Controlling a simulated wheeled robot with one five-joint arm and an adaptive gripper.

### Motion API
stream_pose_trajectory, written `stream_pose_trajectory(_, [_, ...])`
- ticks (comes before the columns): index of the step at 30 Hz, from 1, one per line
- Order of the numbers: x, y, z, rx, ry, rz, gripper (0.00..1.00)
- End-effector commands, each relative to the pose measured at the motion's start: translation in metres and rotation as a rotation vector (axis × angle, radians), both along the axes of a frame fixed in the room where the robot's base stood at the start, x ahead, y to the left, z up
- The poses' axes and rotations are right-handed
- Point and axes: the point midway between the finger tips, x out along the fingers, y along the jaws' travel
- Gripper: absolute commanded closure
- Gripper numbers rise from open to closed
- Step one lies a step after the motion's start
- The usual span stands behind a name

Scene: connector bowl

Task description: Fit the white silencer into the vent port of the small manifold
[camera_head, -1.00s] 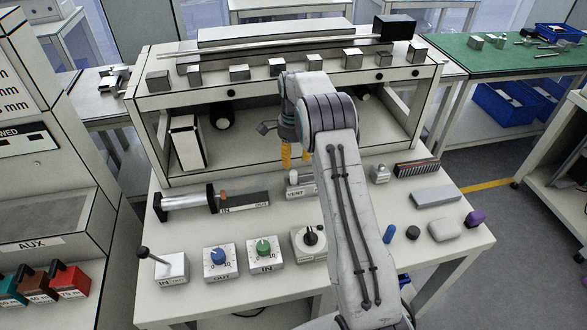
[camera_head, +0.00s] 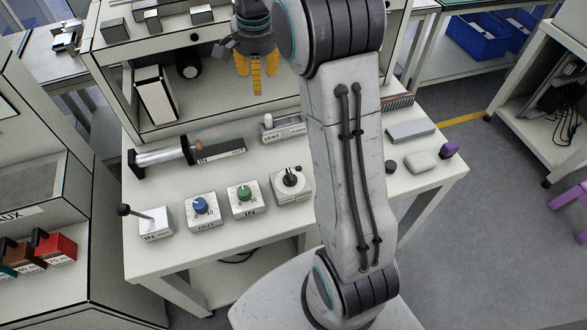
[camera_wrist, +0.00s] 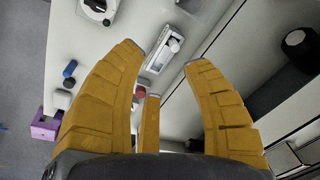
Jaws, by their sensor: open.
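The small manifold (camera_head: 291,132) is a pale block with a VENT label, lying toward the back of the white bench. The white silencer (camera_head: 267,121) appears as a small white upright piece at the manifold's VENT end. In the wrist view the manifold (camera_wrist: 157,60) lies beyond my fingertips, with the white silencer (camera_wrist: 174,45) on it. How deeply the silencer sits in the port cannot be told. My gripper (camera_head: 256,88) has yellow fingers, open and empty, above and apart from the manifold. In the wrist view the fingers (camera_wrist: 164,58) are spread wide.
A cylinder unit (camera_head: 190,152) lies left of the manifold. The lever block (camera_head: 155,224), blue-knob block (camera_head: 201,208), green-knob block (camera_head: 244,198) and black-knob block (camera_head: 292,185) stand along the front. A shelf (camera_head: 185,118) rises behind. My arm hides part of the bench's right side.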

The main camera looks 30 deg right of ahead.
Motion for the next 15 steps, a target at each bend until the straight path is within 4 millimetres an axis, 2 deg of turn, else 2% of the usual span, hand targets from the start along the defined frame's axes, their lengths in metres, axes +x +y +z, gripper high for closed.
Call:
stream_pose_trajectory(1, [-0.015, 0.007, 0.011, -0.009, -0.016, 0.053, 0.56])
stream_pose_trajectory(6, [-0.065, 0.024, 0.034, -0.041, -0.061, 0.238, 0.56])
stream_pose_trajectory(10, [-0.106, 0.036, 0.043, -0.071, -0.094, 0.379, 0.56])
stream_pose_trajectory(15, [-0.160, 0.049, 0.044, -0.115, -0.136, 0.561, 0.56])
